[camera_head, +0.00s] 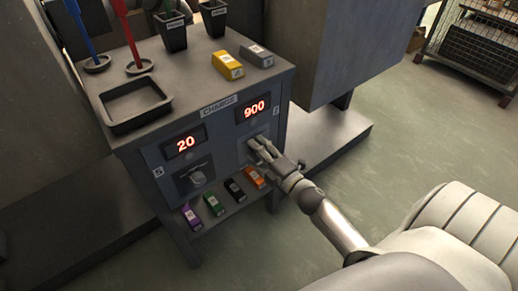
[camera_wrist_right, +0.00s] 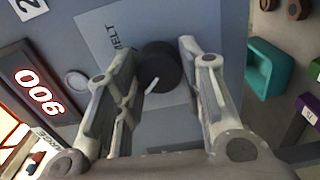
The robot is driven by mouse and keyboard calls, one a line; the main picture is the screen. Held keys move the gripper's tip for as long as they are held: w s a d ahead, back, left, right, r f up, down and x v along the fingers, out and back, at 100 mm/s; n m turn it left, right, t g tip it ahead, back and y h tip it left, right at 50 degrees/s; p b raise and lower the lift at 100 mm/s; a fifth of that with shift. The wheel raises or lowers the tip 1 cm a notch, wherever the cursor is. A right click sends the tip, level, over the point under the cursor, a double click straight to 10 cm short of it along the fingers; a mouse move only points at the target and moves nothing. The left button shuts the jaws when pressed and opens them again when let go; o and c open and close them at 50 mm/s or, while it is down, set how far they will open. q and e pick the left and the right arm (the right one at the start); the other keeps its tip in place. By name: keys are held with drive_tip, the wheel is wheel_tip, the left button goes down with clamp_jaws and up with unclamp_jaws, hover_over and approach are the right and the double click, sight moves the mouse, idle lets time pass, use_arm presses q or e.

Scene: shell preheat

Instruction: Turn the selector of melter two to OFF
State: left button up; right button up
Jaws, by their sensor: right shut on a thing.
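The selector of melter two is a dark round knob (camera_wrist_right: 160,68) with a white pointer line, on a light plate; the word MELT is legible beside it in the wrist view. My right gripper (camera_head: 259,147) is at the right-hand panel, under the red display reading 900 (camera_head: 254,108). Its two fingers (camera_wrist_right: 157,60) stand on either side of the knob and are shut on it. In the head view the gripper hides most of this knob. The pointer's exact setting cannot be read. My left gripper is not in view.
The left panel has a display reading 20 (camera_head: 185,144) and its own knob (camera_head: 197,178). Several coloured blocks lie on the shelf below, near my right gripper. A black tray (camera_head: 118,127), a yellow block (camera_head: 228,66) and a grey block (camera_head: 257,56) sit on top.

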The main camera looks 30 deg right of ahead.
drive_tip(key=shift+a+n, duration=0.1)
drive_tip(key=shift+n, duration=0.3)
drive_tip(key=o, duration=1)
drive_tip(key=s, duration=0.8)
drive_tip(key=s+d, duration=0.1)
drive_tip(key=s, duration=0.3)
drive_tip(key=shift+w+m, duration=0.1)
drive_tip(key=shift+m, duration=0.2)
